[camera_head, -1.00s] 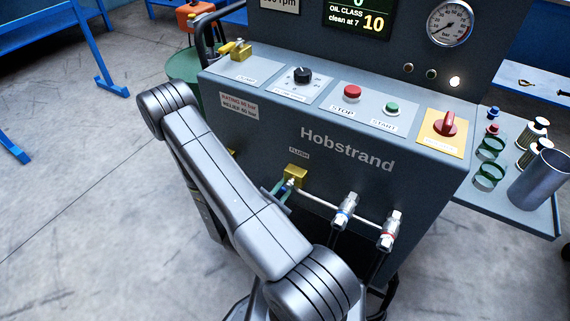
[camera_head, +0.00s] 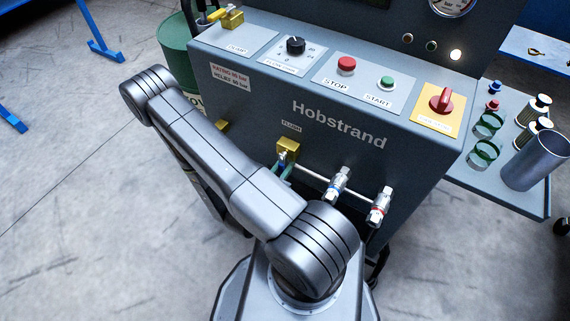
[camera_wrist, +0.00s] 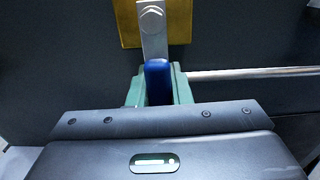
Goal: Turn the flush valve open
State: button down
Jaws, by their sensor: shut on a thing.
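The flush valve (camera_head: 288,146) is a brass block under the FLUSH label on the front of the grey Hobstrand cabinet. In the wrist view its brass body (camera_wrist: 127,24) is at the top, with a bolted metal lever (camera_wrist: 153,36) running down from it toward me. The lever ends in a blue grip (camera_wrist: 157,82). My gripper (camera_wrist: 158,80) has green fingers on both sides of the blue grip and is shut on it. In the head view my gripper (camera_head: 281,170) is just below the brass block, and the lever is mostly hidden there.
A thin metal pipe (camera_head: 313,181) runs right from beside the valve to two fittings, one blue-ringed (camera_head: 337,185) and one red-ringed (camera_head: 379,206). Above are STOP (camera_head: 346,65) and START (camera_head: 386,83) buttons and a red rotary switch (camera_head: 441,100). A side shelf (camera_head: 500,192) holds small parts.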

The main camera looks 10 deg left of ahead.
aim_at(280, 172)
jog(key=shift+f, duration=0.1)
jog(key=c, duration=1.3)
grip_release()
jog(key=shift+s, duration=0.1)
jog(key=shift+s+a, duration=0.25)
jog(key=shift+s, duration=0.3)
jog(key=shift+v, duration=3.1)
